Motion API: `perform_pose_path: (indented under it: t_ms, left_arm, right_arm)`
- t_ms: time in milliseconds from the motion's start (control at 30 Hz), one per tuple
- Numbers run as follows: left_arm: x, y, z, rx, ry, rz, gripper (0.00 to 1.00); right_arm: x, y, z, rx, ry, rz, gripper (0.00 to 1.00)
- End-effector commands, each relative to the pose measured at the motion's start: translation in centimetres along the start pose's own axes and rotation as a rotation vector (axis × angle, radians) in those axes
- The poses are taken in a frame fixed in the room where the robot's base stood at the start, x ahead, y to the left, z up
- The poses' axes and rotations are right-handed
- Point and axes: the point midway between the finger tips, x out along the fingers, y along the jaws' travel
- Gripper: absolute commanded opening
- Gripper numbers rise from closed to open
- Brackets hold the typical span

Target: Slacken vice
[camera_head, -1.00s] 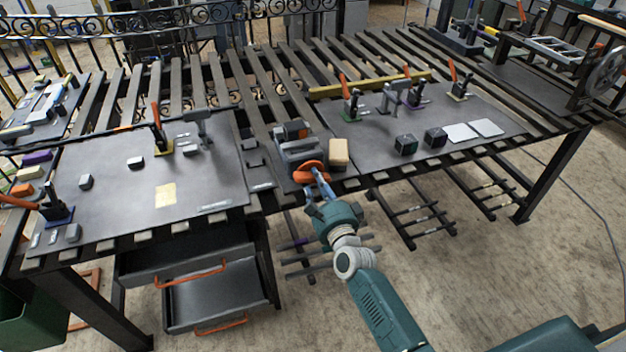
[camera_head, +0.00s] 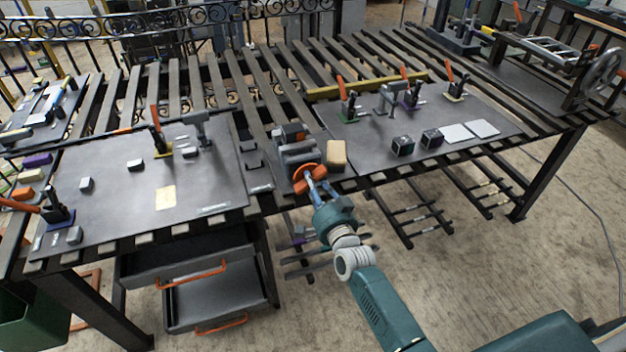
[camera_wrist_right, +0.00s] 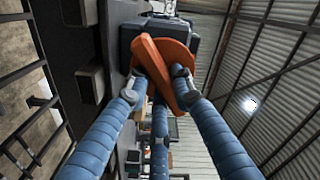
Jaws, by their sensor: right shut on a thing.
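The vice (camera_head: 296,146) is a dark grey block at the front edge of the slatted bench. Its round orange handle (camera_head: 309,178) faces the front. My right gripper (camera_head: 315,178) is at the handle. In the right wrist view my gripper's blue fingers (camera_wrist_right: 158,98) close around the orange handle (camera_wrist_right: 158,70), with a raised bar across its disc. The vice body (camera_wrist_right: 206,36) shows behind the handle. My left gripper is not in view.
A tan block (camera_head: 336,154) stands just right of the vice. Dark mats with toggle clamps lie on the left (camera_head: 120,190) and right (camera_head: 450,115). Open drawers (camera_head: 215,290) hang below on the left. The floor in front is clear.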

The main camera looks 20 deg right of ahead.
Motion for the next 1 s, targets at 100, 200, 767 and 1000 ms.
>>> perform_pose_path:
  t_ms: [100, 200, 767, 1000]
  left_arm:
    - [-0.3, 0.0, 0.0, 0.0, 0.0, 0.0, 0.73]
    - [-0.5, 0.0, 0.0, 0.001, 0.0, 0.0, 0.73]
    - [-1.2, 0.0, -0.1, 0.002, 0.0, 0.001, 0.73]
    - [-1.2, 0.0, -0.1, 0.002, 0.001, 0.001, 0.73]
  right_arm:
    - [0.0, -0.1, -0.1, -0.112, 0.0, 0.001, 0.0]
    - [0.0, -0.1, -0.2, -0.207, 0.0, 0.001, 0.0]
    - [0.0, -0.5, -0.3, -0.738, 0.002, 0.0, 0.0]
    - [0.0, -0.6, -0.4, -0.966, 0.002, 0.0, 0.0]
